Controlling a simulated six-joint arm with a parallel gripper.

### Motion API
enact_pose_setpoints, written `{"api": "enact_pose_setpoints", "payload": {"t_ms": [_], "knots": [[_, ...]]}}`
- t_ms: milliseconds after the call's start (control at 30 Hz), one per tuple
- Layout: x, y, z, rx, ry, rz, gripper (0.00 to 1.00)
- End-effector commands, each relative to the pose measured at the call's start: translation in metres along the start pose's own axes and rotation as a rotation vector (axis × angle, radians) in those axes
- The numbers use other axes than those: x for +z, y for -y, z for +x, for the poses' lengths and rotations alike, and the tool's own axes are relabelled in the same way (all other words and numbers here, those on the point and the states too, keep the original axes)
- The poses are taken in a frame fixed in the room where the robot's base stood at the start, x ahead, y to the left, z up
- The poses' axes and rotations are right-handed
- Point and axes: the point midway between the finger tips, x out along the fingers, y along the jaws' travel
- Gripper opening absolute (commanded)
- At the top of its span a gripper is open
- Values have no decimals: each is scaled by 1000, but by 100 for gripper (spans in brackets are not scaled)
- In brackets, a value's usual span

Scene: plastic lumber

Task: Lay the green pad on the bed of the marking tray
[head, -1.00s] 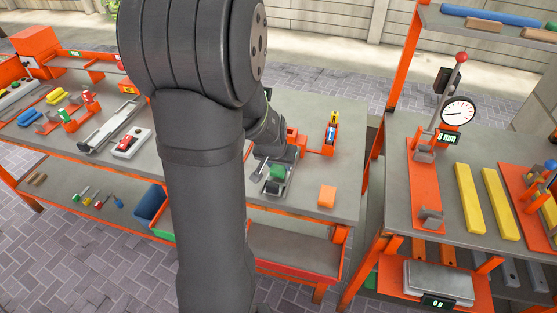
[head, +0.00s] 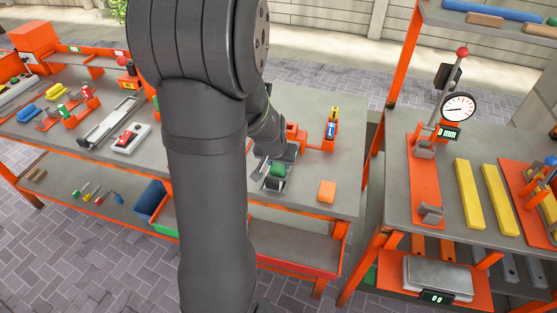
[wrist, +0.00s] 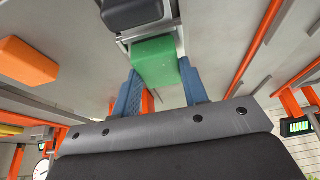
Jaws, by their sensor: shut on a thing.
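The green pad (wrist: 154,62) is a small block held between the two blue fingers of my gripper (wrist: 160,88) in the wrist view. My gripper is shut on it. In the head view the green pad (head: 277,169) shows just below my gripper (head: 279,162), over the grey marking tray (head: 262,178) on the middle bench. The tray's light metal rim (wrist: 181,38) shows beside the pad in the wrist view, with a dark block (wrist: 136,13) at one end. I cannot tell whether the pad touches the bed.
An orange block (head: 327,191) lies on the bench (head: 345,160) right of the tray. An orange holder (head: 329,138) with upright items stands behind it. My arm hides part of the bench to the left. A separate bench with a dial gauge (head: 458,107) stands at right.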

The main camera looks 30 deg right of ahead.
Motion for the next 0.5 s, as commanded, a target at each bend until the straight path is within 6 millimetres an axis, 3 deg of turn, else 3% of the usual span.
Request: {"api": "enact_pose_setpoints", "payload": {"t_ms": [67, 100, 200, 500], "knots": [[1, 0, 2, 0, 0, 0, 17], [1, 0, 2, 0, 0, 0, 46], [1, 0, 1, 0, 0, 0, 66], [1, 0, 1, 0, 0, 0, 66]]}}
